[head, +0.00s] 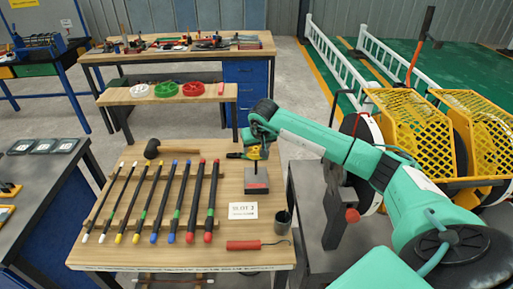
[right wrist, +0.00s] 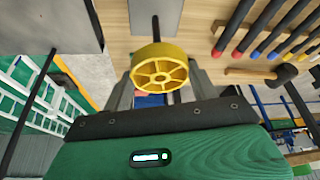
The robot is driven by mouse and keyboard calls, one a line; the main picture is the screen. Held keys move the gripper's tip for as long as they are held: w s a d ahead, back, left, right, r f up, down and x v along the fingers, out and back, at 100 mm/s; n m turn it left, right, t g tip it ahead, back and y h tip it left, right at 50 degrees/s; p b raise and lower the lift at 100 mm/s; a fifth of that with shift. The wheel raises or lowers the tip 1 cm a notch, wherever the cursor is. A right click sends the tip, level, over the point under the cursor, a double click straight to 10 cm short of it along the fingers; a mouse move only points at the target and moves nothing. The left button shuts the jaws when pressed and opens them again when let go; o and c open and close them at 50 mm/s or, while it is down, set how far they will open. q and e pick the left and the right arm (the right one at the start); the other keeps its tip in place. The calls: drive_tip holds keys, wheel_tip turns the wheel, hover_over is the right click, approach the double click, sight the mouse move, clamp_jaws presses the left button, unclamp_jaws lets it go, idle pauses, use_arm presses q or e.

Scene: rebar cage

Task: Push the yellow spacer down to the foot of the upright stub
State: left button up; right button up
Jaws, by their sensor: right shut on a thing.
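The yellow spacer (right wrist: 160,68), a spoked ring, is between the two fingers of my right gripper (right wrist: 161,88) in the right wrist view. The gripper is shut on it. A thin dark upright stub (right wrist: 156,28) shows just beyond the spacer, rising from a grey block (right wrist: 170,12). I cannot tell whether the spacer is around the stub or only in line with it. In the head view my right gripper (head: 249,153) is above the grey block (head: 257,178), and the spacer (head: 254,153) is a small yellow patch there. My left gripper is not in view.
Several dark bars with coloured ends (head: 175,203) lie left of the block on the wooden table (head: 180,258). A mallet (head: 165,149) lies behind them. A label card (head: 243,210), a dark cup (head: 282,222) and a red-handled hook tool (head: 243,245) are in front.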

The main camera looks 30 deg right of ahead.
sight(256, 152)
drive_tip(key=shift+b, duration=0.35)
idle(0.6)
drive_tip(key=shift+f+b, duration=0.55)
drive_tip(key=shift+f, duration=0.1)
drive_tip(key=shift+a+f+b, duration=0.25)
drive_tip(key=shift+f+b, duration=0.4)
drive_tip(key=shift+f, duration=0.15)
drive_tip(key=shift+f, duration=0.1)
drive_tip(key=shift+s+a, duration=0.1)
drive_tip(key=shift+r, duration=0.25)
drive_tip(key=shift+r+p, duration=0.35)
drive_tip(key=shift+r, duration=0.45)
